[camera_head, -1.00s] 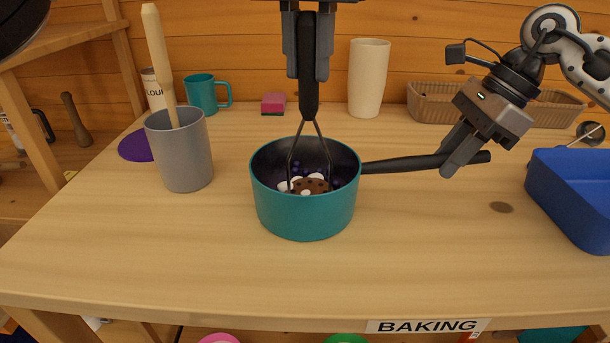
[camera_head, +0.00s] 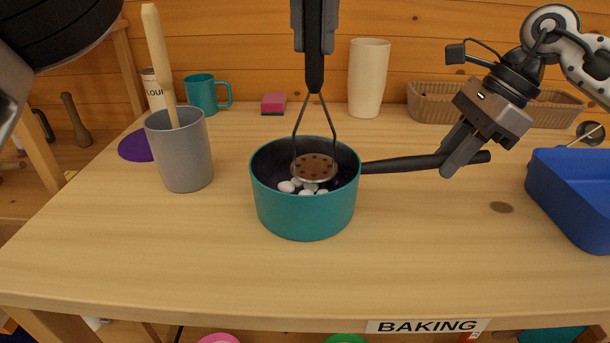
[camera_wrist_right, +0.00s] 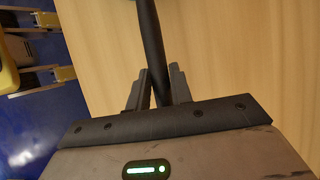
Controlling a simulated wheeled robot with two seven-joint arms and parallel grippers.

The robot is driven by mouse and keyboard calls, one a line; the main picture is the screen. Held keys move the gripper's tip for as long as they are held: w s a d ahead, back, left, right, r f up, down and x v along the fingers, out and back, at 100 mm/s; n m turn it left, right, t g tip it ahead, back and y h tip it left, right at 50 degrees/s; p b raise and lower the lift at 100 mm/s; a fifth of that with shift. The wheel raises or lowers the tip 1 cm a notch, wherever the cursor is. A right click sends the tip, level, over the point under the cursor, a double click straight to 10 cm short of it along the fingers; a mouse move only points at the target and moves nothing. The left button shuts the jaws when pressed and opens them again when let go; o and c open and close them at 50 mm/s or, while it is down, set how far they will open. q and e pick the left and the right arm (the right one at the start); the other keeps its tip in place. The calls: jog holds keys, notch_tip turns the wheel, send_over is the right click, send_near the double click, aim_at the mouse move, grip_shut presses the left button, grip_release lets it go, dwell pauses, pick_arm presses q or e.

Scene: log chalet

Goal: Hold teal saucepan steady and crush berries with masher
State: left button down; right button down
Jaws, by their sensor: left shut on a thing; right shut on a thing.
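The teal saucepan (camera_head: 305,215) stands upright on the wooden table, with its black handle (camera_head: 405,164) pointing right. My right gripper (camera_head: 457,160) is shut on the handle near its outer end. In the right wrist view the handle (camera_wrist_right: 152,45) runs between the fingers of my right gripper (camera_wrist_right: 158,88). My left gripper (camera_head: 315,40) is shut on the masher's black handle (camera_head: 315,75) above the pan. The masher's round perforated head (camera_head: 314,168) is inside the pan opening, above white round pieces (camera_head: 300,187). Dark blue berries show only faintly; the pan's bottom is mostly hidden.
A grey cup (camera_head: 182,155) with a wooden stick stands left of the pan. A teal mug (camera_head: 203,93), pink sponge (camera_head: 273,103), cream vase (camera_head: 368,78) and woven basket (camera_head: 432,103) are at the back. A blue bin (camera_head: 575,195) is at right. The table front is clear.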

dwell(0.3)
pick_arm(q)
jog(key=shift+w+f, duration=0.1)
jog(key=shift+f, duration=1.6)
pick_arm(e)
jog(key=c, duration=1.2)
grip_release()
jog(key=shift+o, duration=0.2)
